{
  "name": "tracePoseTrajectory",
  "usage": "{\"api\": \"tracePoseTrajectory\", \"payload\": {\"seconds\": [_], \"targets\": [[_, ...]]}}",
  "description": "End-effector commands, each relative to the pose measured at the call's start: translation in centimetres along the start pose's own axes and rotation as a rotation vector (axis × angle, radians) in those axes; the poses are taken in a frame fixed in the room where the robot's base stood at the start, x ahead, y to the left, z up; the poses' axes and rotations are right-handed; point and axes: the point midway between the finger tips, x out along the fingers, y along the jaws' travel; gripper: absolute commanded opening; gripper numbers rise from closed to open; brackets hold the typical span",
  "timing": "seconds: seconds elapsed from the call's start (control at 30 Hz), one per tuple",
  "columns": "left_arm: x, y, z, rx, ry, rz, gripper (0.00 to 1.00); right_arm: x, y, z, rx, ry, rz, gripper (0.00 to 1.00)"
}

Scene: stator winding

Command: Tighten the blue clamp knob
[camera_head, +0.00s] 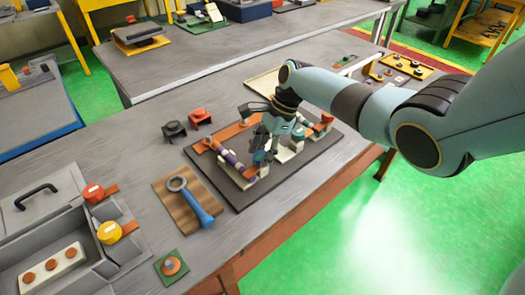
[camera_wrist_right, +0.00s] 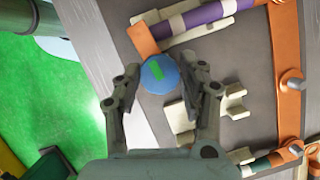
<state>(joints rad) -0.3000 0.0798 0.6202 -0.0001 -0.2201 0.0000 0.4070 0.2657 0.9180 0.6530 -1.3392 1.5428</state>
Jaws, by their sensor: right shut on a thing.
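The blue clamp knob (camera_wrist_right: 159,74), round with a green mark on top, shows in the right wrist view. My right gripper (camera_wrist_right: 161,66) has a finger on each side of it and is shut on it. In the head view my right gripper (camera_head: 264,153) points down over the dark fixture board (camera_head: 237,201) and largely hides the knob. A purple and white bar (camera_wrist_right: 205,15) lies beside the knob, by orange brackets (camera_wrist_right: 287,75). Cream blocks (camera_wrist_right: 180,115) sit close to the gripper's right finger. My left gripper is not in view.
A blue-handled ring tool (camera_head: 197,203) lies on a wooden mat left of the board. Black (camera_head: 174,129) and red (camera_head: 200,117) clamp-like parts stand behind it. A grey toolbox (camera_head: 45,205) with red and yellow buttons is at the left. The table's front edge is close to the board.

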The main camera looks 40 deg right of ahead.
Motion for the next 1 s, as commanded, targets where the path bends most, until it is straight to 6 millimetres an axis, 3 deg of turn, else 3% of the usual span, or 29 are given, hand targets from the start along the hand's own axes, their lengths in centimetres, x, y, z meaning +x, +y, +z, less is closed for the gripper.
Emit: {"api": "tracePoseTrajectory", "payload": {"seconds": [0.03,0.07,0.2,0.57,0.67,1.0], "targets": [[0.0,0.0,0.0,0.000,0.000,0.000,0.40,-0.3,-0.3,0.1,-0.003,-0.001,-0.007,0.09],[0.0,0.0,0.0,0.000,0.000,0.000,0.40,-0.3,-0.3,0.1,-0.003,-0.001,-0.007,0.45],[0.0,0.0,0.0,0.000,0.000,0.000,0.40,-0.2,-0.2,0.1,-0.003,-0.001,-0.005,0.63],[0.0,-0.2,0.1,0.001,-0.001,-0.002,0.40,-0.6,-0.1,0.0,-0.003,0.000,-0.002,0.64],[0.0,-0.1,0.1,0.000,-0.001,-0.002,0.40,-1.9,-0.1,-0.1,-0.004,0.002,-0.004,0.64],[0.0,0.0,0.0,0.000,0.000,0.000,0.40,-9.3,-0.2,-0.1,-0.003,0.002,-0.005,0.64]]}}
